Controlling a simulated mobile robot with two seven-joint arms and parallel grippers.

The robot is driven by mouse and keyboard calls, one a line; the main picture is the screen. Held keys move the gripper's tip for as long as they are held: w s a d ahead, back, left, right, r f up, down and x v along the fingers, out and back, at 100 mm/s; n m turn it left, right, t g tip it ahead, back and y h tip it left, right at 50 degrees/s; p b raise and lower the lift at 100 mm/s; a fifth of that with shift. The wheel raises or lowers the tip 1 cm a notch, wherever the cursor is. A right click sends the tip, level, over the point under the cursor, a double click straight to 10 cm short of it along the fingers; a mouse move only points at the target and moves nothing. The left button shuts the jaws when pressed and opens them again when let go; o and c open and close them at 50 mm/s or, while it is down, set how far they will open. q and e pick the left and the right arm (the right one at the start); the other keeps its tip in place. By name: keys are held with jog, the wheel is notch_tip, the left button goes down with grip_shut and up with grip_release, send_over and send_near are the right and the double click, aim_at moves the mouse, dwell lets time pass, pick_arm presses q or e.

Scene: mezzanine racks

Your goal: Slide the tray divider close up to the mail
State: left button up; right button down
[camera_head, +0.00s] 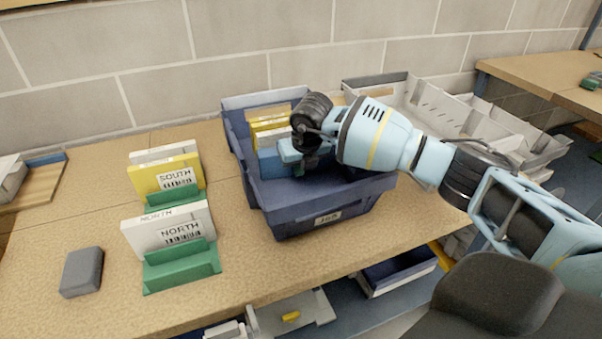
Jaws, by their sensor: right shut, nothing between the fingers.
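The dark blue tray (310,208) stands on the wooden bench near the wall, with a small label on its front. Several yellow and white pieces of mail (268,122) stand upright at the left back inside it. A lighter blue panel, which looks like the divider (270,165), stands just in front of the mail; any gap between them is too small to tell. My right gripper (290,157) is inside the tray, shut and empty, at the right side of the divider. It hides part of the divider and the tray's back right. My left gripper is not in view.
Green holders with cards marked SOUTH (166,177) and NORTH (168,228) stand left of the tray. A grey block (82,272) lies at the front left. White-grey bins (465,120) stand to the right behind my arm. A brick wall (200,45) closes off the back.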

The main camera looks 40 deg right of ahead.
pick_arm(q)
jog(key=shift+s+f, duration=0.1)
pick_arm(e)
jog(key=shift+w+d, duration=0.1)
jog(key=shift+w, duration=0.35)
dwell(0.4)
jog(key=shift+s, duration=0.1)
jog(key=shift+s+r+p, duration=0.1)
jog(key=shift+s+p, duration=0.3)
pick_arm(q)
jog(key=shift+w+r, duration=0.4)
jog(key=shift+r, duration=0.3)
pick_arm(e)
jog(key=shift+s, duration=0.25)
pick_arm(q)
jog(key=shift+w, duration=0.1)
